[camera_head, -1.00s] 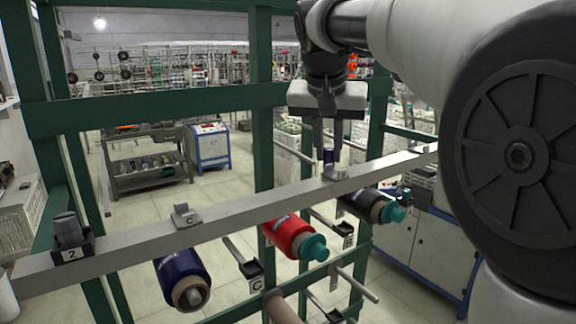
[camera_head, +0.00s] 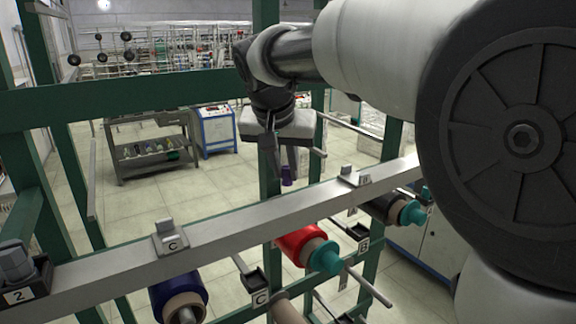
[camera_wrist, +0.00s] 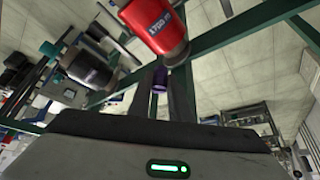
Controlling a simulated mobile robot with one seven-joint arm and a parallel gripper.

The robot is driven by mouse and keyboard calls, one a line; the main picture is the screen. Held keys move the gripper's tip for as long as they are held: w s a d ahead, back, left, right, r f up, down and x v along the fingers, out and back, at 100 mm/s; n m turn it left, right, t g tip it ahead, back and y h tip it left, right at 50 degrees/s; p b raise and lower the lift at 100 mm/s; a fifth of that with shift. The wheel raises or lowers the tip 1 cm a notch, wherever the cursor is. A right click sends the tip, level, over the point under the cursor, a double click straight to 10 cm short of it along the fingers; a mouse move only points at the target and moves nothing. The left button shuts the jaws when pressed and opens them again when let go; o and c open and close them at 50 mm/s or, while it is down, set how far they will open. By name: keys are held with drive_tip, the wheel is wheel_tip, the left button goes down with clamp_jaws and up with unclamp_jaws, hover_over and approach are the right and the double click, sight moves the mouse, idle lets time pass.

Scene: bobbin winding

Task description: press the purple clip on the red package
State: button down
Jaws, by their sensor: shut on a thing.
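My gripper (camera_head: 281,172) is shut on the small purple clip (camera_head: 288,176), which sticks out below its fingertips. In the wrist view the purple clip (camera_wrist: 160,78) shows between the two fingers. The red package (camera_head: 298,243) with its teal end cap (camera_head: 326,257) hangs below the grey rail (camera_head: 235,217). In the head view my gripper is above and slightly left of it, apart from it. In the wrist view the red package (camera_wrist: 153,26) is just beyond the clip; contact cannot be told, but they look apart.
A dark package (camera_head: 385,208) hangs to the right and a navy one (camera_head: 180,297) to the left. A green crossbar (camera_head: 130,104) runs behind my gripper.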

drive_tip(key=shift+s+d+f+b, duration=0.1)
drive_tip(key=shift+f+b, duration=0.35)
drive_tip(key=shift+f, duration=0.2)
drive_tip(key=shift+f+b, duration=1.8)
drive_tip(key=shift+f, duration=0.5)
drive_tip(key=shift+f+b, duration=0.3)
drive_tip(key=shift+f, duration=0.1)
drive_tip(key=shift+r+p, duration=2.35)
drive_tip(key=shift+r, duration=0.7)
